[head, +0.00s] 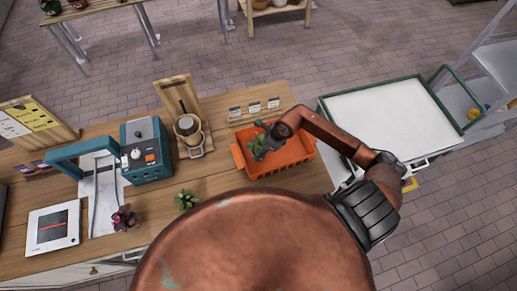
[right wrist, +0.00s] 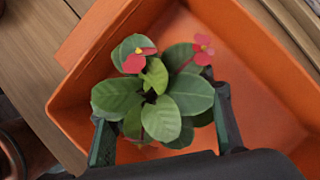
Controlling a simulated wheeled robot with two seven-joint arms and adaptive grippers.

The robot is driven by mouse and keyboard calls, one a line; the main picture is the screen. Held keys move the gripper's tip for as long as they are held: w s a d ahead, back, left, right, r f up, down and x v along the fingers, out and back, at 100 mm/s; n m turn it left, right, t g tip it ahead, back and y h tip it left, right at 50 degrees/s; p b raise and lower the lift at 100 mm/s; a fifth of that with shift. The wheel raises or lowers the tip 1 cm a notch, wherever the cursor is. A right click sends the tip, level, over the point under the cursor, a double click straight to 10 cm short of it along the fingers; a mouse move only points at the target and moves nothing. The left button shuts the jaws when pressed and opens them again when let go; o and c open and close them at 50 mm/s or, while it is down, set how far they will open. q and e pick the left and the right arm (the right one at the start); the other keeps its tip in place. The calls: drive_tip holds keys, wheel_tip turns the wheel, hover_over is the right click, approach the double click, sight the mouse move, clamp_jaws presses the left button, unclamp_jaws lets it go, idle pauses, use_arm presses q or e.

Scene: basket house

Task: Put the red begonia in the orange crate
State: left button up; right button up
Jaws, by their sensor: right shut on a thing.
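The red begonia (right wrist: 150,95) has broad green leaves and two red flowers with yellow centres in the right wrist view. In the head view only a few of its green leaves (head: 254,143) show beside the gripper. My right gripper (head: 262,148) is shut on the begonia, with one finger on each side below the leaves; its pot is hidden. The begonia is over the inside of the orange crate (head: 285,175), whose walls (right wrist: 265,65) surround it in the wrist view. I cannot tell whether it touches the crate's floor. My left gripper is not in view.
A small green plant (head: 186,200) and a dark red plant (head: 124,217) stand left of the crate. A card rack (head: 254,112) stands behind the crate; a white-topped cart (head: 385,112) is at right.

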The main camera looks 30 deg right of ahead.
drive_tip(key=shift+f, duration=0.1)
drive_tip(key=o, duration=1.3)
drive_tip(key=shift+s+d+r, duration=0.1)
drive_tip(key=shift+d+r, duration=0.05)
drive_tip(key=shift+r, duration=0.35)
drive_tip(key=b+v, duration=0.2)
drive_tip(key=v, duration=0.9)
drive_tip(key=shift+r, duration=0.1)
